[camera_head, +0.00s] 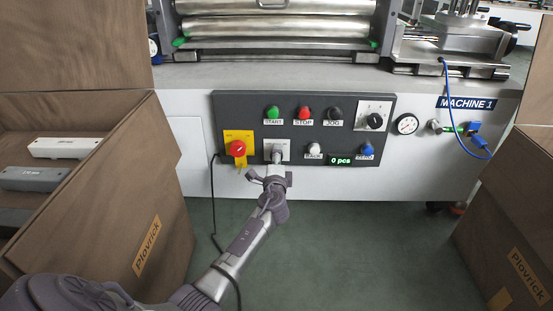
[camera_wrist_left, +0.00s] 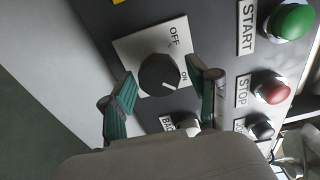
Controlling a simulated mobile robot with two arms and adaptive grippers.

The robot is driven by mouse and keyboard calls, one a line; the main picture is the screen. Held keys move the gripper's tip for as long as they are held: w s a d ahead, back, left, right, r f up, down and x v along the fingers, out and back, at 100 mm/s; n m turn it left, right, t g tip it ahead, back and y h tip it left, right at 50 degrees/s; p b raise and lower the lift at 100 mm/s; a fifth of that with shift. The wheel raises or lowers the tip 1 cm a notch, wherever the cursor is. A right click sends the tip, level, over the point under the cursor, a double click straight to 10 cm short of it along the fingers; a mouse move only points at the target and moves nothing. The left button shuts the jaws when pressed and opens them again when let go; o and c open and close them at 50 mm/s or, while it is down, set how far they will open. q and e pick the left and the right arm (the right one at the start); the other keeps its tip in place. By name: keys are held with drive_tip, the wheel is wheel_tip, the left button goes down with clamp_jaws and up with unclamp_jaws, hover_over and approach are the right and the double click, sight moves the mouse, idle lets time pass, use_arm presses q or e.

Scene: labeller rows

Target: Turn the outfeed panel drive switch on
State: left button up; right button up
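A black rotary switch knob (camera_wrist_left: 158,74) sits on a light square plate (camera_wrist_left: 126,45) marked OFF and ON in the left wrist view. Its white line points to the lower right, on the ON side and away from OFF. My left gripper (camera_wrist_left: 163,100) is open, with one finger on each side of the knob; gaps show between fingers and knob. No switch name is readable. My right gripper is not in view.
A red knob on a yellow plate (camera_head: 237,148) is just left of my gripper. START (camera_head: 272,112), STOP (camera_head: 304,113) and JOG (camera_head: 335,113) buttons are above; another selector (camera_head: 375,121) is at upper right. White (camera_head: 314,148) and blue (camera_head: 367,150) buttons lie right. Brown crates flank the machine.

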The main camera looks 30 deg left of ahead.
use_arm(q)
drive_tip(key=shift+s, duration=0.1)
drive_tip(key=v, duration=1.2)
idle(0.4)
